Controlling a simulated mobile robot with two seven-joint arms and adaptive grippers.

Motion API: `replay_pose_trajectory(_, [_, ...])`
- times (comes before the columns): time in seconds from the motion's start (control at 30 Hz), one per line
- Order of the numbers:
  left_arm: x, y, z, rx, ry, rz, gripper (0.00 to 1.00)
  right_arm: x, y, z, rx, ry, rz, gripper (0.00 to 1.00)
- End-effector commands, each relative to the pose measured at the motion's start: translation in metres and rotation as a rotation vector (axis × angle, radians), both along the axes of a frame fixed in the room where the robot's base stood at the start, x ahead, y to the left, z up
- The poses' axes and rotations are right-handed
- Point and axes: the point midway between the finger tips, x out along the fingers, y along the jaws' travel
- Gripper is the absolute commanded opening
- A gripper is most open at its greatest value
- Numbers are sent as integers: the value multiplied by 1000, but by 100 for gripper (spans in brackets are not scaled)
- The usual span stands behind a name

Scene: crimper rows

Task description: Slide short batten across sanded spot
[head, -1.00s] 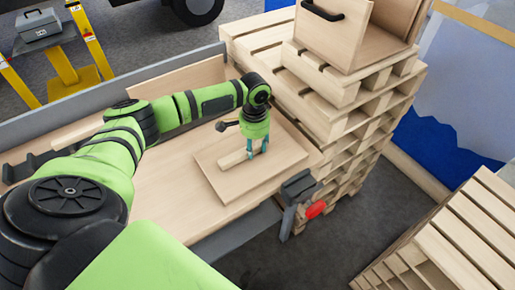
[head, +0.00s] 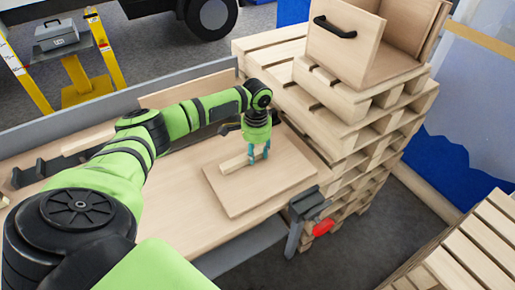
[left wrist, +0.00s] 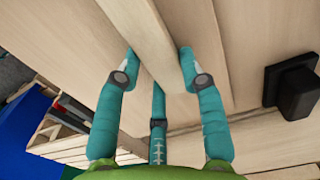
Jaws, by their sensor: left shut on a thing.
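The short batten (head: 236,164), a light wooden strip, lies on a square pale wooden board (head: 242,200). My left gripper (head: 259,156) points down at the batten's right end and is shut on it. My right gripper is not in view.
The board lies on a wooden bench (head: 180,222) with a grey back rail (head: 190,83). A clamp (head: 307,207) with a red part stands at the bench's right front edge. Stacked pallets (head: 355,130) carrying an open box (head: 345,45) rise close at the right. The bench's front left is clear.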

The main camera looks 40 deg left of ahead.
Motion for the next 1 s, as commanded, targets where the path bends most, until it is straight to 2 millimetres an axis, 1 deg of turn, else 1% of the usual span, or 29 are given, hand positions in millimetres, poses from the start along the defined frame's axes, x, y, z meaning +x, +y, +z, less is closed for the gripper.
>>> replay_pose_trajectory(0.07, [0,0,0,0,0,0,7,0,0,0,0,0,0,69])
replay_pose_trajectory(0.1, [0,0,0,0,0,0,51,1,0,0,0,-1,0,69])
replay_pose_trajectory(0.13, [0,0,0,0,0,0,63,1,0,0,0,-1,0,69])
replay_pose_trajectory(0.17, [0,0,0,0,0,0,67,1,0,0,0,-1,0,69])
replay_pose_trajectory(0.47, [0,0,0,0,0,0,67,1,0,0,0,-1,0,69])
replay_pose_trajectory(0.57, [1,0,5,-1,-2,0,67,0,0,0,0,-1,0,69])
replay_pose_trajectory(0.67, [1,0,18,-1,-4,0,67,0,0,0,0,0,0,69])
replay_pose_trajectory(1.0, [1,0,89,0,-4,0,67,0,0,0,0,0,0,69])
